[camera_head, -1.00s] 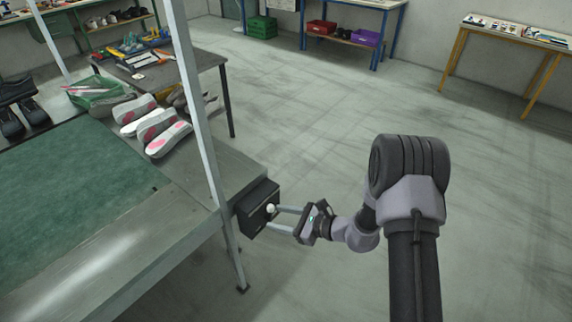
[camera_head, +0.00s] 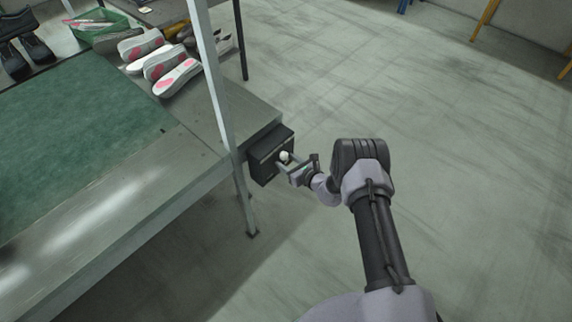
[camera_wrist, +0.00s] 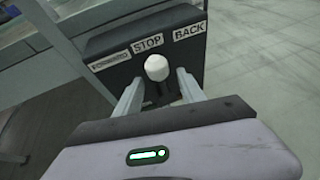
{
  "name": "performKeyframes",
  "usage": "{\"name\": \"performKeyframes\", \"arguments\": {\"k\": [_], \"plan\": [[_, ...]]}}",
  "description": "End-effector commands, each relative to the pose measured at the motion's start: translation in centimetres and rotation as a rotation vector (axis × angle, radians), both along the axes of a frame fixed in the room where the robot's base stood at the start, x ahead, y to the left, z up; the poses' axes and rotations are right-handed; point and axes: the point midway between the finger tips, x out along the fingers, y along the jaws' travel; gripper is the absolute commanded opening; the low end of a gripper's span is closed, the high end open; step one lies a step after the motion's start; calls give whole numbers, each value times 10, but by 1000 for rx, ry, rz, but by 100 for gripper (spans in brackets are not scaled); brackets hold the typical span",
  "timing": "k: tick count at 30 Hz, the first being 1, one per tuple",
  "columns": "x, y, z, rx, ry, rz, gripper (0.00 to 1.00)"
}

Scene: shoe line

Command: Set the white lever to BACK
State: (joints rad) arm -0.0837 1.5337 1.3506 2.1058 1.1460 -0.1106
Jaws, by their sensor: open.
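The white lever (camera_wrist: 156,67) has a round white knob and stands on a black control box (camera_wrist: 100,44). In the wrist view the box carries the labels FORWARD at left, STOP in the middle and BACK at right. The knob appears just below the STOP label. My gripper (camera_wrist: 158,88) is open, with one finger on each side of the lever and a gap showing beside it. In the head view the knob (camera_head: 284,156) shows at the front of the box, with my gripper (camera_head: 284,163) at it. The lever's lower part is partly shadowed between the fingers.
The box hangs at the end of a bench with a green mat (camera_head: 80,140). A grey metal post (camera_head: 212,80) rises close to the box's left. Several white and pink shoes (camera_head: 165,62) lie on the bench.

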Motion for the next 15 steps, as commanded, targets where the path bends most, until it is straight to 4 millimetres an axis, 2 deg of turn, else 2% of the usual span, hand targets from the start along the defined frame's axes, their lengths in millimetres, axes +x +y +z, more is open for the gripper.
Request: {"name": "performKeyframes", "arguments": {"k": [4, 12, 15], "plan": [[7, 6, -4, 0, 0, -1, 47], [8, 7, -3, 0, 0, -1, 47], [8, 7, -3, 0, 0, -1, 27]]}}
